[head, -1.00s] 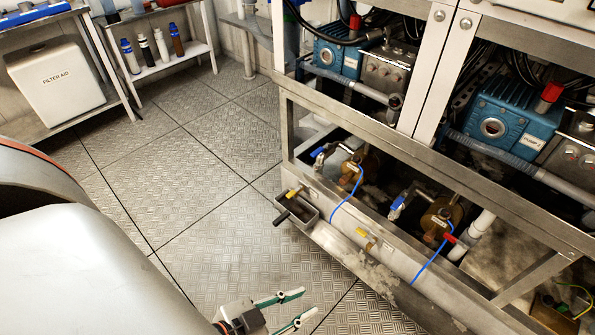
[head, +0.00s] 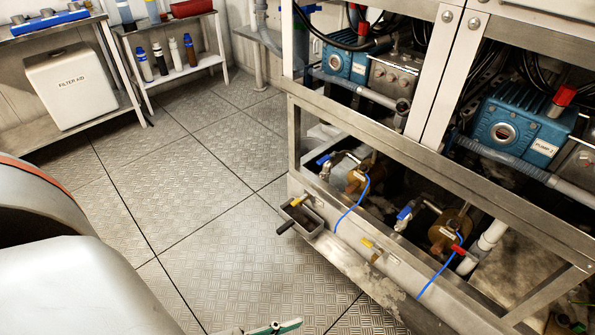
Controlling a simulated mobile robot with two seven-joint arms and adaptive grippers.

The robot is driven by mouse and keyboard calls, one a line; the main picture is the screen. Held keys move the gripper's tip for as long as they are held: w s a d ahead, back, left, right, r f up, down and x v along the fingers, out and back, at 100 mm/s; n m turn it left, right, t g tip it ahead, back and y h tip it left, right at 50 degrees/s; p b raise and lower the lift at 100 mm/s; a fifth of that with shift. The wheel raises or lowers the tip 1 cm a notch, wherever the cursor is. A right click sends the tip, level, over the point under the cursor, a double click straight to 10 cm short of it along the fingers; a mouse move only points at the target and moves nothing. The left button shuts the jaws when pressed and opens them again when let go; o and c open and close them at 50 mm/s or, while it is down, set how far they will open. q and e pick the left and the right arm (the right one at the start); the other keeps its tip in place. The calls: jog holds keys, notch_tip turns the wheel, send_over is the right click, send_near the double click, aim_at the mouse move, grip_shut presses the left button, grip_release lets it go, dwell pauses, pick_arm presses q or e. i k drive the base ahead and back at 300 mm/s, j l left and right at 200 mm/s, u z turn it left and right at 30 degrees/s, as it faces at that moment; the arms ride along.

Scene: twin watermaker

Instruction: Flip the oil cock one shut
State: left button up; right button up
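Two small yellow-handled cocks show on the lower front of the pump frame. One (head: 297,201) is at the left end, just above a small metal tray (head: 303,217); the other (head: 368,243) is further right on the pale front beam. Their tags are too small to read, so I cannot tell which is oil cock one. My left gripper (head: 275,326) is at the bottom edge, well below and apart from both cocks. Only its upper green-and-dark finger shows clearly; the rest is cut off. It appears open and empty. My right gripper is not in view.
Blue-handled valves (head: 323,159) (head: 404,213) and a red-handled one (head: 458,250) sit behind the beam, with blue hoses (head: 350,208) hanging over it. The metal frame rail (head: 400,162) overhangs the valves. The plate floor (head: 190,210) is clear.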

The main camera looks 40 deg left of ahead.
aim_at(296, 202)
jog(key=i+l+u, duration=0.1)
jog(key=u, duration=0.35)
jog(key=l+u, duration=0.2)
jog(key=u, duration=0.2)
jog(key=l+u, duration=0.2)
jog(key=u, duration=0.25)
